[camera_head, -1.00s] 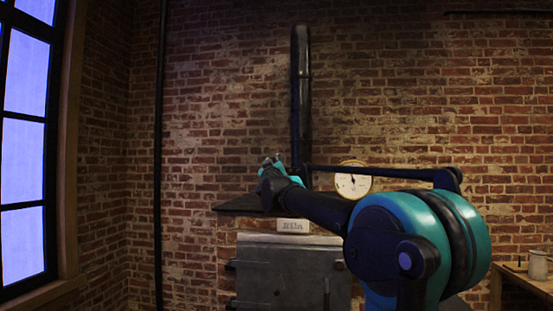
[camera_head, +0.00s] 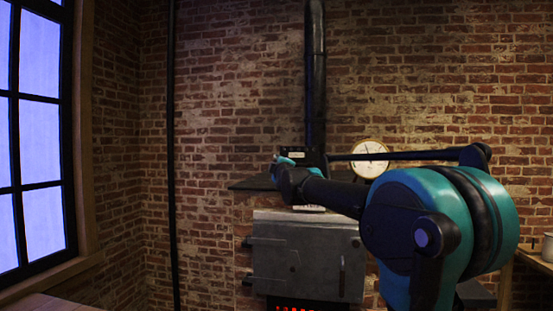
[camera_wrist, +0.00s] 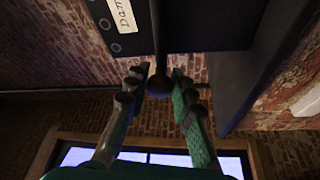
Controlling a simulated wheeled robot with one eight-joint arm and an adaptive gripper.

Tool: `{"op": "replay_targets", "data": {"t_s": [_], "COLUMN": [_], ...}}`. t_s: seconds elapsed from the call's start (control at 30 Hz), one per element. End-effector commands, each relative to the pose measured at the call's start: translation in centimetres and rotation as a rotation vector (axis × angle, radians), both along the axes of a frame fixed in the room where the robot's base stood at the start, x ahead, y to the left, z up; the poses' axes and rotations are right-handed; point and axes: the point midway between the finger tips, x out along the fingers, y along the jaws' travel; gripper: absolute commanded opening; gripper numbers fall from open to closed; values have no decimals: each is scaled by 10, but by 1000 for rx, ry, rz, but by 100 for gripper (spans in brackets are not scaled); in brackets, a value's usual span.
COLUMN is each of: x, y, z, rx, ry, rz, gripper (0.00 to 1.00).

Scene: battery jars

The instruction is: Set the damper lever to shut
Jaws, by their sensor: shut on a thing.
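The damper lever shows in the wrist view as a dark rod (camera_wrist: 155,35) ending in a round dark knob (camera_wrist: 159,86). My gripper (camera_wrist: 159,88) has its two fingers on either side of the knob and is shut on it. A dark panel (camera_wrist: 185,25) with a white label (camera_wrist: 122,15), partly cut off and starting "Dam", lies beside the rod. In the head view my gripper (camera_head: 284,164) is in front of the stovepipe base, by a small dark plate (camera_head: 297,153). The lever itself is hidden there, and its position marks are not readable.
A round gauge (camera_head: 370,158) sits right of the pipe, behind my arm. A window is at left.

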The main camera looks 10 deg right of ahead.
Motion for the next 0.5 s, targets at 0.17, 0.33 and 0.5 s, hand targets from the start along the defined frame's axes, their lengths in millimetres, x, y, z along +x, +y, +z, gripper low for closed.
{"op": "replay_targets", "data": {"t_s": [0.17,0.33,0.5], "x": [0,0,-1], "y": [0,-1,-1], "z": [-8,-12,-13], "rx": [-62,-91,-99], "ry": [21,30,33], "rz": [0,0,0], "gripper": [0,0,0]}}
